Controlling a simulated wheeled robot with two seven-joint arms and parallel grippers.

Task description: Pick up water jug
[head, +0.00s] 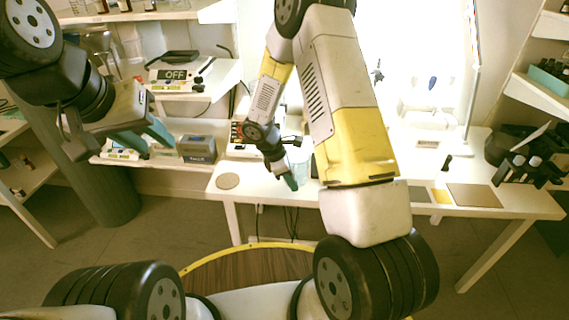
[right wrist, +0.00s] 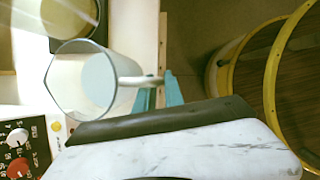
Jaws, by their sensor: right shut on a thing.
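The water jug (right wrist: 92,82) is a clear glass vessel with a side handle (right wrist: 137,81). In the right wrist view it is seen from above, with its rim to the left of my fingers. In the head view the jug (head: 302,168) shows faintly by the white table's front edge. My right gripper (head: 290,182) is shut on the handle; its teal fingers also show in the right wrist view (right wrist: 158,88). Whether the jug touches the table is unclear. My left gripper (head: 158,148) is open and empty in the air at left, with its teal fingers apart.
A device with knobs (right wrist: 18,147) is close to the jug. Shelves with a scale (head: 175,77) and a grey box (head: 198,148) stand at left.

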